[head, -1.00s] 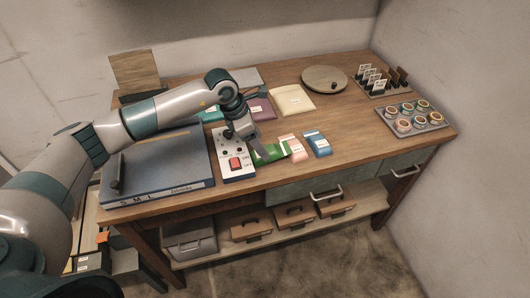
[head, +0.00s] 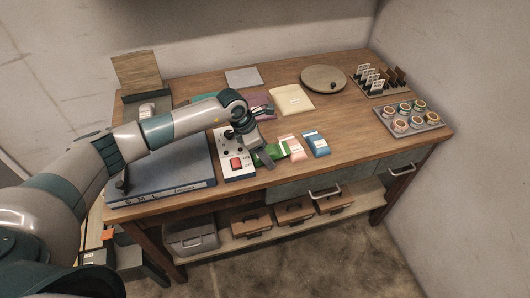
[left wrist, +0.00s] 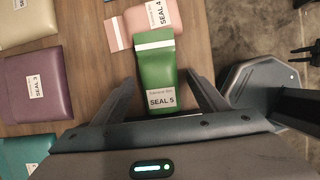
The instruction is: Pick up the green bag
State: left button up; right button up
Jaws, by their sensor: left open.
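The green bag (head: 275,153) lies on the wooden table near its front edge, right of the white switch box. In the left wrist view the green bag (left wrist: 156,75) carries a white label reading SEAL 5 and a white stripe at its far end. My left gripper (head: 262,162) is at the bag. In the left wrist view its open fingers (left wrist: 202,88) stand on either side of the bag's near part, with a small gap on each side. My right gripper is not seen for certain; dark parts at the wrist view's right edge are unclear.
A pink bag (head: 291,147) lies close beside the green one, with a blue bag (head: 316,144) further right. A switch box (head: 235,164) with a red button stands left. Purple (left wrist: 40,85) and cream (head: 293,100) bags lie behind. A round board (head: 324,77) and cup tray (head: 409,117) are further right.

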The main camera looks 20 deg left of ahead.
aim_at(269, 149)
pick_arm(q)
jog(key=shift+c, duration=0.3)
jog(key=c, duration=1.2)
jog(key=shift+r, duration=0.2)
jog(key=shift+r+b, duration=0.55)
jog(key=shift+b, duration=0.05)
notch_tip(269, 149, up, 2)
jog(key=shift+r+b, duration=0.15)
jog(key=shift+b, duration=0.65)
jog(key=d+r+b, duration=0.5)
jog(key=d+r, duration=0.2)
jog(key=d, duration=0.4)
jog(key=shift+d+r, duration=0.15)
jog(key=shift+d, duration=0.2)
